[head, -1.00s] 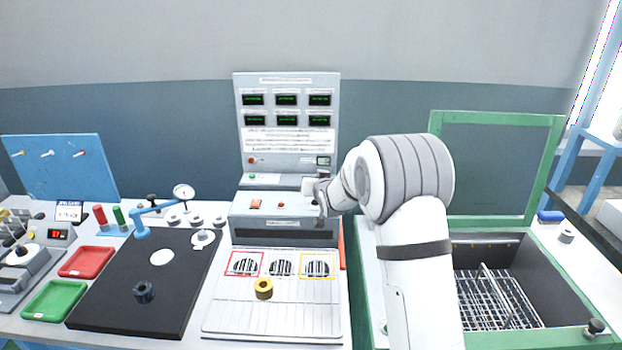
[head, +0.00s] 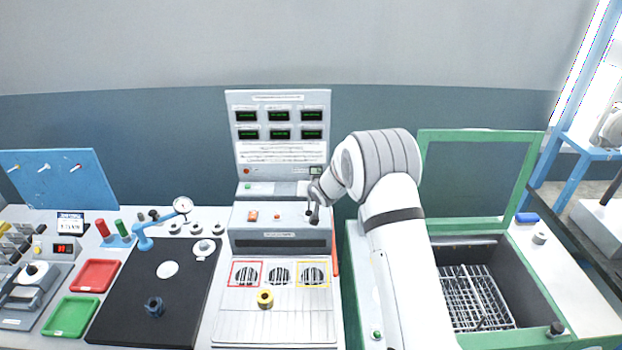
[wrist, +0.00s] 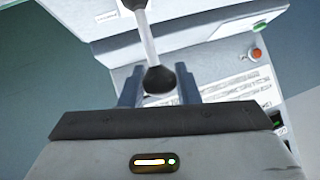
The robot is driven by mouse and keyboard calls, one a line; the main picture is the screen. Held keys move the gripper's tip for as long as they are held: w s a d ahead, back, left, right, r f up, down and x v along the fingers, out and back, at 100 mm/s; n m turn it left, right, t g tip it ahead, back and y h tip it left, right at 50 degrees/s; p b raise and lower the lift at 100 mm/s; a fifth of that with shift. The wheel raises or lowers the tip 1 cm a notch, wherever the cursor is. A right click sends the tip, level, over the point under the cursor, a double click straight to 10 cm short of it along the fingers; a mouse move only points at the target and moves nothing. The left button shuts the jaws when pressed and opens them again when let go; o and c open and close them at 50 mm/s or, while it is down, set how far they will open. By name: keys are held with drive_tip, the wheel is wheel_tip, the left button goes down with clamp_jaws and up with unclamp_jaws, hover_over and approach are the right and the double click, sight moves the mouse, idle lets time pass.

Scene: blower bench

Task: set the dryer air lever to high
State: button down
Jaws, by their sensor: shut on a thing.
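The dryer air lever (wrist: 148,40) is a pale rod with a round black knob at its end. In the wrist view the knob lies between the two blue-grey fingers of my gripper (wrist: 159,80), which is shut on it. In the head view my gripper (head: 313,207) is at the right side of the grey console (head: 245,218), and a dark knob shows just below it. My wrist hides part of the lever there, and I cannot read its setting marks.
An upright panel (head: 278,97) with several green displays stands behind the console. A green-framed bin with a wire rack (head: 470,297) is at the right. A black mat (head: 130,310) lies left.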

drive_tip(key=shift+w+p, duration=0.25)
drive_tip(key=shift+p, duration=0.75)
drive_tip(key=c, duration=1.1)
unclamp_jaws()
drive_tip(key=shift+f, duration=0.1)
drive_tip(key=shift+s, duration=0.1)
drive_tip(key=b+v, duration=0.2)
drive_tip(key=v, duration=0.5)
drive_tip(key=shift+s+d+r, duration=0.1)
drive_tip(key=shift+d+r, duration=0.05)
drive_tip(key=shift+r, duration=0.2)
